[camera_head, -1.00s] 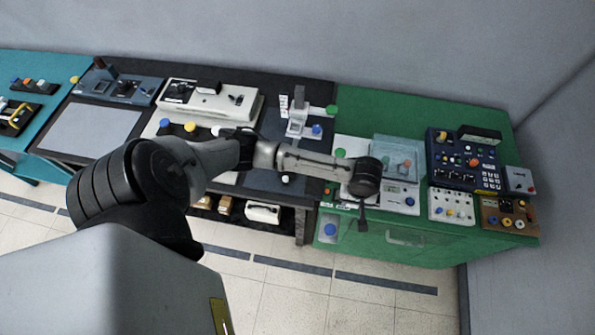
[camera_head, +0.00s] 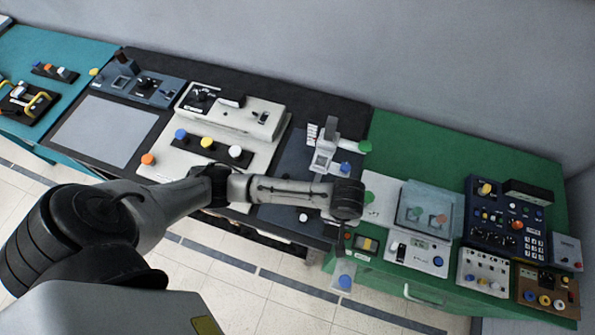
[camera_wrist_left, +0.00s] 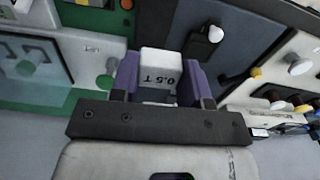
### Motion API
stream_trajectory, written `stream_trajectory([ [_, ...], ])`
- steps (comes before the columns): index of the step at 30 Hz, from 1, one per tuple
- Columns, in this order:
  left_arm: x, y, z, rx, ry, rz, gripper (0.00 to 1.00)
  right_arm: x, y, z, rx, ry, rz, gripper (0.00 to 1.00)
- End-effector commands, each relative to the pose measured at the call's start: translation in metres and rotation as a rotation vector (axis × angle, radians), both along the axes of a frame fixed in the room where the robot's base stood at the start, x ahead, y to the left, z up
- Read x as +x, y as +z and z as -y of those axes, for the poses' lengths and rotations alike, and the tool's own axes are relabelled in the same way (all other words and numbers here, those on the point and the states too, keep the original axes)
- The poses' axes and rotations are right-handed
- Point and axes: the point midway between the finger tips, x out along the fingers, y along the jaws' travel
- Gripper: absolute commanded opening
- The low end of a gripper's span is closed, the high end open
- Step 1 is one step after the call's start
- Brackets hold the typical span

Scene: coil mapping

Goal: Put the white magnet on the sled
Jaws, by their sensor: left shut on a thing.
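The white magnet (camera_wrist_left: 160,68), a small block marked "0.5 T", sits between the purple fingers of my left gripper (camera_wrist_left: 159,78) in the left wrist view. The gripper is shut on it. In the head view my left arm reaches across from the left, and its wrist covers the gripper and magnet. The wrist end is above the seam between the dark panel and the green bench. A pale slider-like fixture (camera_head: 323,153), which may be the sled, stands on the dark panel just beyond the wrist. I cannot make it out in the wrist view. My right gripper is out of view.
The dark panel (camera_head: 290,160) has a white knob (camera_head: 303,217) near its front edge. A cream console (camera_head: 235,120) with coloured knobs lies to the left.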

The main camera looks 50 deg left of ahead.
Motion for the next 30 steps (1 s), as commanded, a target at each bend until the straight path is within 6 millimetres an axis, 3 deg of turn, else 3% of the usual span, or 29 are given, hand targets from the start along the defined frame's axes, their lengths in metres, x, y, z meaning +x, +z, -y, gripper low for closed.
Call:
stream_trajectory([
  [18, -0.003, -0.061, -0.104, 0.002, -0.032, 0.0, 0.16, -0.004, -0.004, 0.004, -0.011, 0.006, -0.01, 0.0],
  [26, -0.003, -0.07, -0.118, -0.001, -0.033, 0.0, 0.16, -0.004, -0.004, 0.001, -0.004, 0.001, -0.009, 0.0],
  [30, -0.003, -0.085, -0.118, 0.0, -0.033, -0.001, 0.16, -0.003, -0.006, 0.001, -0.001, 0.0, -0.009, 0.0],
])
